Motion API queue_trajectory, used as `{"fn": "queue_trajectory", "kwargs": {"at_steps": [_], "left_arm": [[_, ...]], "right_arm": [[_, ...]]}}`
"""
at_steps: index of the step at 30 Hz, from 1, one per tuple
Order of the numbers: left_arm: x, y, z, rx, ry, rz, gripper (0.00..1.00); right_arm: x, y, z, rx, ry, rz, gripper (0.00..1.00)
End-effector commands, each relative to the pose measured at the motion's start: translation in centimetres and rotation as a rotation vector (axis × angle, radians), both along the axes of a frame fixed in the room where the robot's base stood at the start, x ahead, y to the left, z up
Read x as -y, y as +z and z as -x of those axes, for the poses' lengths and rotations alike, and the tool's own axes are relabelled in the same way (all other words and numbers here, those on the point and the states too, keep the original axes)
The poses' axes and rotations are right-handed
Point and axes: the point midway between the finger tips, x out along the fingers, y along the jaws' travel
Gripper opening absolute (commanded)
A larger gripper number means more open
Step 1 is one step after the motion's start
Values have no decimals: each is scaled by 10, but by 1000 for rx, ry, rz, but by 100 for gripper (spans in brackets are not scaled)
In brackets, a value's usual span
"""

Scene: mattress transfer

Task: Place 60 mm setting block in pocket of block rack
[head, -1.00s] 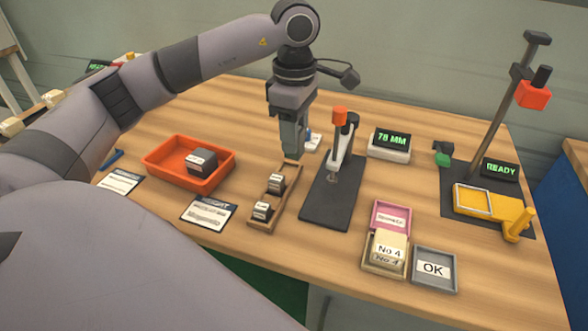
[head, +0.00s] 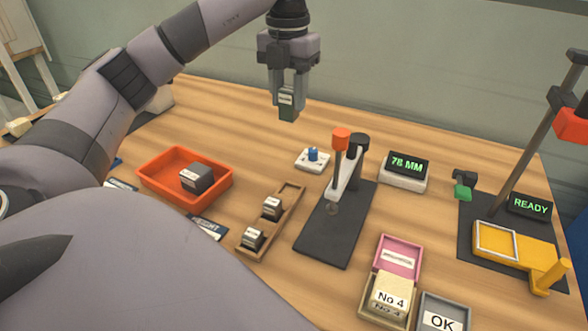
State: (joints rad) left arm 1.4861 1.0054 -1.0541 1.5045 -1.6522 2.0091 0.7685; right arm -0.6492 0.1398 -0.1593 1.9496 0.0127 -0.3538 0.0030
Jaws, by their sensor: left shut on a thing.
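My left gripper (head: 288,92) is shut on a small dark block (head: 288,115) with a pale label, too small to read. It holds the block upright in the air, above and beyond the block rack. The wooden block rack (head: 289,205) lies on the table left of the dark press stand. Two labelled blocks sit in it, one in the middle (head: 272,207) and one at the near end (head: 253,238). The far end of the rack looks empty. I cannot read which block is 60 mm. My right gripper is not in view.
An orange tray (head: 150,182) holding a dark block (head: 196,178) stands left of the rack. The press stand (head: 330,235) with a red-knobbed lever is to its right. A 78 MM display (head: 404,170) and a yellow fixture (head: 515,250) lie farther right.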

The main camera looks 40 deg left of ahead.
Motion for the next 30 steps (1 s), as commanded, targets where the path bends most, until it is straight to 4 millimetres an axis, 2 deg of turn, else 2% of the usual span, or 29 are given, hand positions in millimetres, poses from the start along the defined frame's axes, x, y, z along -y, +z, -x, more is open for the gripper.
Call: {"fn": "queue_trajectory", "kwargs": {"at_steps": [5, 9, 12, 18, 21, 26, 30], "left_arm": [[0, -30, 0, -4, 10, 1, 0], [-1, -64, 1, -5, 9, 0, 0], [-1, -86, 1, -6, 9, -1, 0], [-1, -133, 1, -3, 9, -1, 0], [-1, -147, 1, -2, 8, 0, 0], [-1, -158, 0, 0, 8, -1, 0], [-1, -179, 0, -2, 8, 0, 0]], "right_arm": [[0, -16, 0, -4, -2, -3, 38], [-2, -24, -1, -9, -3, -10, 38], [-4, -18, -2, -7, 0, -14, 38], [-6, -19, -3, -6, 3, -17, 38], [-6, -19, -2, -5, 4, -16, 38], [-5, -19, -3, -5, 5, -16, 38], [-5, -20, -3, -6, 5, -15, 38]]}}
